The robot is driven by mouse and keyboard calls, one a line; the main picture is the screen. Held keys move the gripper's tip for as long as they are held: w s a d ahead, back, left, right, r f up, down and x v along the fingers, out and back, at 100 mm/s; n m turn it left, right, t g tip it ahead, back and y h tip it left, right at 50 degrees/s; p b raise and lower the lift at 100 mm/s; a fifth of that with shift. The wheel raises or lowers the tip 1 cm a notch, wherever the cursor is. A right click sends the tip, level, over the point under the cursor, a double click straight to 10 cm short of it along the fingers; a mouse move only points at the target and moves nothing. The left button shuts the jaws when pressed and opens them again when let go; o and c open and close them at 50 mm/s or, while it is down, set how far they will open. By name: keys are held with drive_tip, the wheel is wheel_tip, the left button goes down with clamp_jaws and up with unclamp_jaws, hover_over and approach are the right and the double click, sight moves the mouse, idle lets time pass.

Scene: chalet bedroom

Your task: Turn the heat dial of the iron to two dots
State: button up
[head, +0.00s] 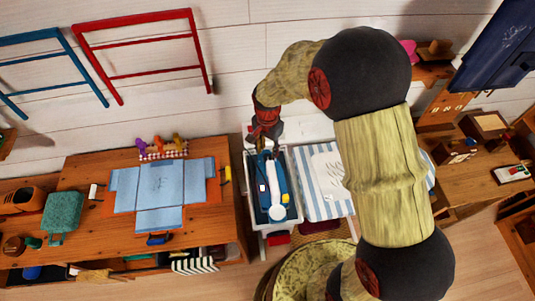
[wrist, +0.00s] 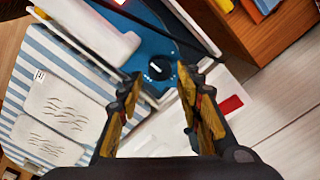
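The blue iron (head: 267,185) with white parts lies in a white tray (head: 294,216) at the middle of the head view. In the wrist view the iron's blue body (wrist: 138,42) fills the upper middle. Its round black heat dial (wrist: 160,69) shows a short white pointer line. In the head view my gripper (head: 265,145) is over the iron's far end.
A striped ironing surface (head: 311,203) with a folded cloth adjoins the tray on the right. A wooden table (head: 85,178) with blue cloth (head: 160,183) is on the left. A white plank wall (head: 250,50) stands close behind my gripper.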

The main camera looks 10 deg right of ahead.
sight(268, 158)
wheel_tip(268, 158, up, 8)
drive_tip(key=shift+r, duration=0.2)
idle(0.6)
drive_tip(key=s+d+r+n+t+b, duration=0.2)
drive_tip(key=s+d+r+n, duration=0.1)
drive_tip(key=s, duration=0.4)
drive_tip(key=s+d+r+n+t+b, duration=0.1)
drive_tip(key=s+d+r+n+b, duration=0.2)
drive_tip(key=s+r, duration=0.3)
drive_tip(key=s+d+r+n+t+b, duration=0.2)
drive_tip(key=s+d+r+n, duration=0.1)
drive_tip(key=s, duration=0.6)
wheel_tip(268, 158, up, 2)
drive_tip(key=shift+s+d+r+t, duration=0.15)
drive_tip(key=shift+d+t, duration=0.15)
drive_tip(key=shift+d, duration=0.45)
